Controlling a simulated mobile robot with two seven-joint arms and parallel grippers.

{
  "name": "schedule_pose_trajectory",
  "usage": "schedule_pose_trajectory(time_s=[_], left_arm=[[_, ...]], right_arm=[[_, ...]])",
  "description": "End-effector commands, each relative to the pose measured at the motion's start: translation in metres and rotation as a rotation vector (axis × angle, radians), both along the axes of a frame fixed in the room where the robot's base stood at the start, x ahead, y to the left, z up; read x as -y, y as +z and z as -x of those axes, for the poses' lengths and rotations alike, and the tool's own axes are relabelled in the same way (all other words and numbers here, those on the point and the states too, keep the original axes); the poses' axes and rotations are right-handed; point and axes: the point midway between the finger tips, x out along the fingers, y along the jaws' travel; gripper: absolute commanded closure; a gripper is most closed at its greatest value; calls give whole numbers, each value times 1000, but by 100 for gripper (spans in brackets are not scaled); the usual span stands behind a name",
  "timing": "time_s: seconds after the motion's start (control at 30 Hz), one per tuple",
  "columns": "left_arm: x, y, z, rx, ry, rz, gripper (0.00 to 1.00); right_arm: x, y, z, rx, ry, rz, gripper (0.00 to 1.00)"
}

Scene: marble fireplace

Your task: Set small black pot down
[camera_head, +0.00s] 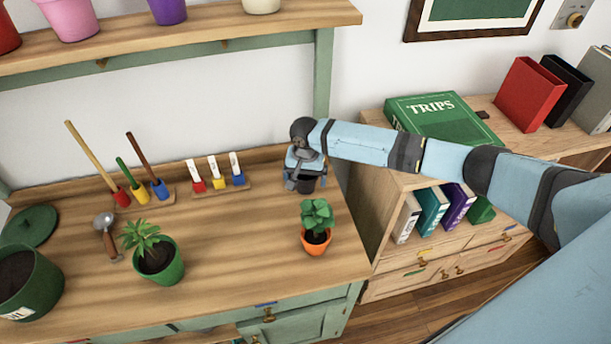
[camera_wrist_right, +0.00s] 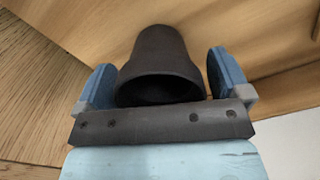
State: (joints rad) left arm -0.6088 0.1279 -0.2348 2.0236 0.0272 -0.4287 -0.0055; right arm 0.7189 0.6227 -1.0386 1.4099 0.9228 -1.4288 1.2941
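The small black pot (camera_head: 306,184) is under my right gripper (camera_head: 305,172) at the back right of the wooden workbench (camera_head: 215,245). My left gripper is not in view.
An orange pot with a plant (camera_head: 316,243) stands just in front. The bench's right edge is close; the bench middle is clear.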

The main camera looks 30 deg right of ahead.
Motion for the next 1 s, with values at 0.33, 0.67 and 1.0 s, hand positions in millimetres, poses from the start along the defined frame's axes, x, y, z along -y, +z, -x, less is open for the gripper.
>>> schedule_pose_trajectory(time_s=[0.33,0.67,1.0], left_arm=[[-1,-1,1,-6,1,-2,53],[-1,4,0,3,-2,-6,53],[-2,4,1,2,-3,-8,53]], right_arm=[[0,19,0,2,1,-1,5],[0,88,-1,3,0,0,5],[0,123,0,0,0,0,5]])
